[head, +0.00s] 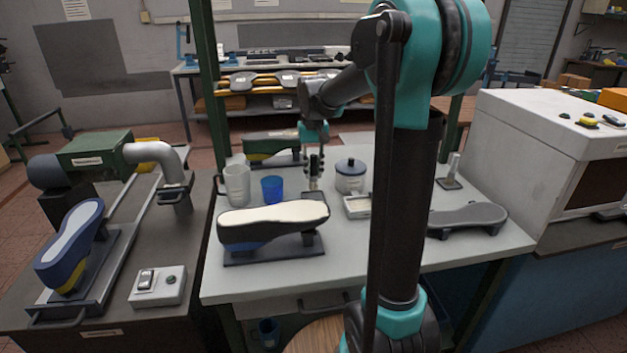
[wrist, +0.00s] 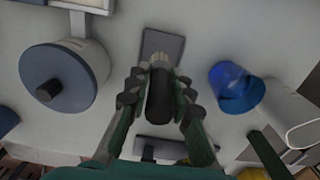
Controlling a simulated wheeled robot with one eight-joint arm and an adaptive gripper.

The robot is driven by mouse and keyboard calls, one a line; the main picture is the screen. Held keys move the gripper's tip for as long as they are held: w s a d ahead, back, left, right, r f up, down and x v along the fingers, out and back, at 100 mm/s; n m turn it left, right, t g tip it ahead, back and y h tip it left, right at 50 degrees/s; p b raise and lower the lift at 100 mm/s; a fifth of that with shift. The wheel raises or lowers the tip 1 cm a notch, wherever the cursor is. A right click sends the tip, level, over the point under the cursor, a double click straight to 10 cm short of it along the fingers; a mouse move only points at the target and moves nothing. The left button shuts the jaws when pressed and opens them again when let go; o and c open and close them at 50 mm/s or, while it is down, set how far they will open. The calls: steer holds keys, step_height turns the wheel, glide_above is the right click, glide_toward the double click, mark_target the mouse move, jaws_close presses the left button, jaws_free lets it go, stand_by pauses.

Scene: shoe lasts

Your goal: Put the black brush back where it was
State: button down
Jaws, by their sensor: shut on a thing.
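My gripper (head: 314,160) points down over the middle of the workbench, between the blue cup and the lidded pot. In the wrist view my gripper (wrist: 156,98) is shut on the black brush (wrist: 158,95), with one finger on each side of its dark body. Pale bristles show at the brush's upper end in that view. A flat dark grey pad (wrist: 164,43) lies on the bench just beyond the bristles. I cannot tell whether the brush touches the pad or the bench. In the head view the brush is too small to make out clearly.
The blue cup (head: 272,189) and a pale jug (head: 237,181) stand left of my gripper, the lidded pot (head: 350,178) right. A small tray (head: 357,206) and a shoe with a pale sole (head: 273,214) are nearer. A grey sole form (head: 467,217) lies at right.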

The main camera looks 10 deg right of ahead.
mark_target(313, 175)
steer(key=shift+f, duration=1.85)
steer(key=shift+f, duration=0.1)
steer(key=c, duration=1.3)
jaws_free()
steer(key=shift+c, duration=0.2)
step_height(313, 175, up, 12)
steer(key=shift+a+r, duration=0.1)
steer(key=shift+r, duration=0.05)
